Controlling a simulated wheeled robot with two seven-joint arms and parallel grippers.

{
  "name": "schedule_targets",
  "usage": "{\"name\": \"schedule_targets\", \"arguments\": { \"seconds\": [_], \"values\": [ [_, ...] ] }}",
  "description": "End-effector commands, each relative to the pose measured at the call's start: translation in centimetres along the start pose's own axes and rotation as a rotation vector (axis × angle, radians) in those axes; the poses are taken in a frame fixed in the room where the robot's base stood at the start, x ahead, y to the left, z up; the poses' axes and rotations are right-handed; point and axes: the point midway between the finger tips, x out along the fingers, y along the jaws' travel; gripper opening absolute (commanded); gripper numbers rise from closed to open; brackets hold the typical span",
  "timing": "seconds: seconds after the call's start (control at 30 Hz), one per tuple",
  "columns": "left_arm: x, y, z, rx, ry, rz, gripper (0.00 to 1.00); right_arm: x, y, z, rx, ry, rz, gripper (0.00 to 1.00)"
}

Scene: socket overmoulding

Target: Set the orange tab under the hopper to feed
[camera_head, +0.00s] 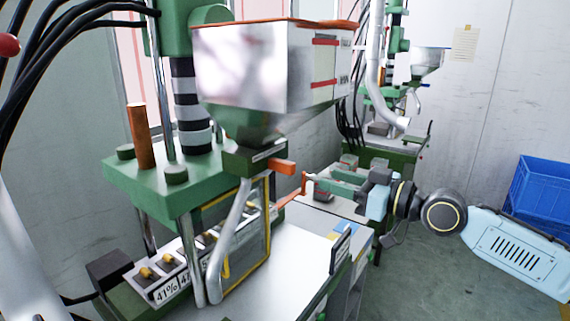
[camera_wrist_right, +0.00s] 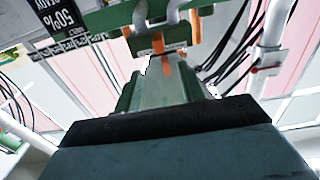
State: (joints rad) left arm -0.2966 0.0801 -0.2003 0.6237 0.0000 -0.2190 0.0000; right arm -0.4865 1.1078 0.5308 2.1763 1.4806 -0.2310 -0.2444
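The silver hopper (camera_head: 265,70) stands on the green moulding machine, with a dark block (camera_head: 252,157) under its funnel. The orange tab (camera_head: 281,166) sticks out of this block to the right. My right gripper (camera_head: 308,184) reaches in from the right, a little below and to the right of the tab, and looks apart from it. Its green fingers (camera_wrist_right: 165,85) point at the machine in the wrist view, with orange parts beyond their tips. The gap between the fingers is not clear. My left gripper is not in view.
A thin orange bar (camera_head: 291,196) lies close to the right fingertips. A slanted grey pipe (camera_head: 232,235) and a yellow-edged guard (camera_head: 264,235) stand below the hopper. A white machine top (camera_head: 290,255) is mostly bare. A blue crate (camera_head: 545,195) stands far right.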

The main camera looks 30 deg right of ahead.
Motion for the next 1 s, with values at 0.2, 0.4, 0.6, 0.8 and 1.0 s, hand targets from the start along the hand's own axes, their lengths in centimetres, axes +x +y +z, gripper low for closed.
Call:
{"name": "schedule_targets", "arguments": {
  "seconds": [0.2,0.4,0.6,0.8,1.0],
  "values": [
    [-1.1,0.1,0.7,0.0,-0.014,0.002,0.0,1.4,0.1,-0.3,0.0,0.004,0.002,0.4],
    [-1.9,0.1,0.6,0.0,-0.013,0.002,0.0,3.1,0.2,-0.3,0.002,0.005,0.005,0.4],
    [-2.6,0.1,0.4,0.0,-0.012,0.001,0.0,4.9,0.1,-0.3,0.002,0.004,0.003,0.4],
    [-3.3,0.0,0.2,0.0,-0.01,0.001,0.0,7.0,0.2,-0.2,0.002,0.004,0.005,0.4],
    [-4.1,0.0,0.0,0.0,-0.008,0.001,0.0,9.6,0.2,-0.2,0.003,0.003,0.004,0.4]
  ]
}}
